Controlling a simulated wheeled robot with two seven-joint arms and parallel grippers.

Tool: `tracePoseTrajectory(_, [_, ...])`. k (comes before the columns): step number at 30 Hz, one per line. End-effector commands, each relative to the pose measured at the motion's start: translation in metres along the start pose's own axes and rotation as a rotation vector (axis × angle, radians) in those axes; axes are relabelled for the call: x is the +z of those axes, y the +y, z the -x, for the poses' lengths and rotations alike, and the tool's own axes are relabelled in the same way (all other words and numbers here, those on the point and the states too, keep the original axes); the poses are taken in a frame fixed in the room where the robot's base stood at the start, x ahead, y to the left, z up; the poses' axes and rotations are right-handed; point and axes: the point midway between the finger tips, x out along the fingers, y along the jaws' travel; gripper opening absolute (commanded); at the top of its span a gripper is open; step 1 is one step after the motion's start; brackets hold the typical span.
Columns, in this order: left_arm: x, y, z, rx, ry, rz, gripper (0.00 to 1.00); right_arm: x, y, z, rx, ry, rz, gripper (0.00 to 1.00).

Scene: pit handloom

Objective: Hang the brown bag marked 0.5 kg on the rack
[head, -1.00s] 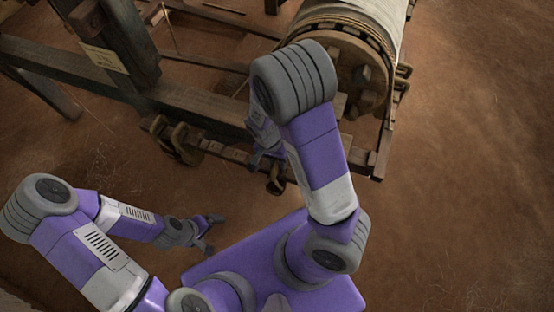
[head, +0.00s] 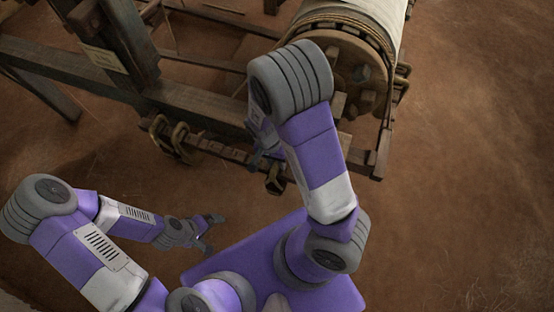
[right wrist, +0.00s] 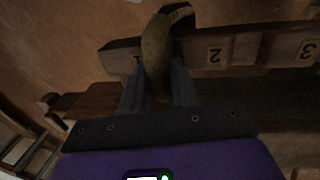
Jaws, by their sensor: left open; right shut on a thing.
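My right gripper (right wrist: 158,92) is shut on a curved olive-brown piece (right wrist: 157,55), which rises between its fingers and bends over to the right. I see no 0.5 kg mark on it, and cannot tell how much of the bag this is. The numbered wooden rack (right wrist: 275,50) lies just beyond the fingers, with plates 2 and 3 showing. In the head view the rack (head: 222,150) is a low bar, and my right gripper (head: 262,157) is at its right part, partly hidden by my arm. My left gripper (head: 212,232) is open and empty, away from the rack.
Brass-coloured rings (head: 178,138) sit at the rack's left end. A dark brown object (head: 275,180) is below my right gripper, too small to identify. The loom's wooden frame (head: 200,100) and cloth roller (head: 355,40) stand behind. The floor at right is clear.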

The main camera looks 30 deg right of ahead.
Motion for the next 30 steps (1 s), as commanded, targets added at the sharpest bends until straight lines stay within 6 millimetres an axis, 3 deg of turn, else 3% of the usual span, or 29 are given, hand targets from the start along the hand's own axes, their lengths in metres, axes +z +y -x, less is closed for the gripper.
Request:
tracePoseTrajectory(1, [0.0, 0.0, 0.0, 0.0, 0.0, 0.0, 1.0, 0.0, 0.0, -0.001, 0.0, 0.0, 0.0, 0.33])
tracePoseTrajectory(6, [0.0, 0.0, 0.0, 0.0, 0.0, 0.0, 1.0, 0.0, 0.0, -0.001, 0.0, 0.0, 0.0, 0.58])
tracePoseTrajectory(16, [0.0, 0.001, 0.002, 0.0, 0.0, 0.0, 1.0, 0.0, 0.0, 0.004, -0.001, 0.0, 0.0, 0.58])
tracePoseTrajectory(30, [0.002, 0.013, 0.035, 0.0, 0.0, 0.0, 1.0, 0.0, 0.0, 0.071, -0.001, 0.0, 0.0, 0.58])
